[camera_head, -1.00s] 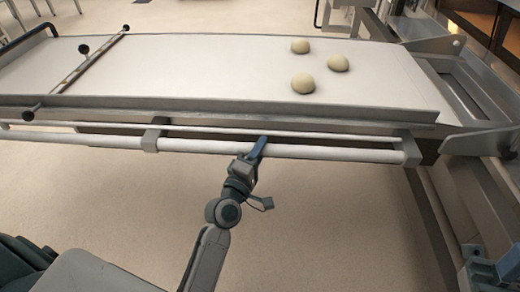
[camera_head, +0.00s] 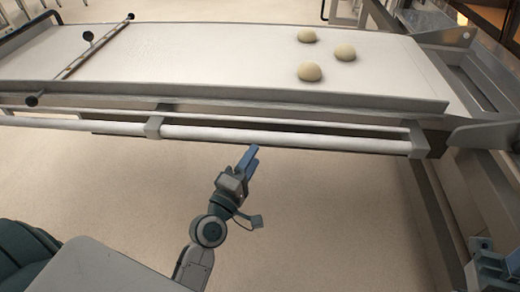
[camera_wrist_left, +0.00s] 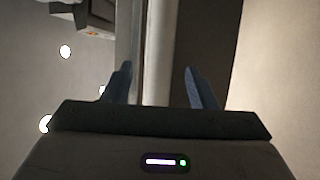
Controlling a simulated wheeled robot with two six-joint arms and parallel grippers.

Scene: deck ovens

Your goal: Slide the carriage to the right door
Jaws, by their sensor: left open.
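The carriage (camera_head: 220,64) is a long flat loader with a pale belt, spanning the upper part of the head view. A white round bar (camera_head: 270,137) runs along its near side, held by grey brackets; it also shows upright in the left wrist view (camera_wrist_left: 160,45). My left gripper (camera_head: 250,153) is open just on the near side of this bar, apart from it in the head view. In the left wrist view the bar lies ahead between the two open blue fingers (camera_wrist_left: 158,70). No right door can be clearly made out.
Several pale dough balls (camera_head: 344,53) sit on the belt's right part. A crossbar with black knobs (camera_head: 92,52) spans its left part. A grey metal frame (camera_head: 480,175) stands at the right. The floor (camera_head: 330,220) in front of the carriage is clear.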

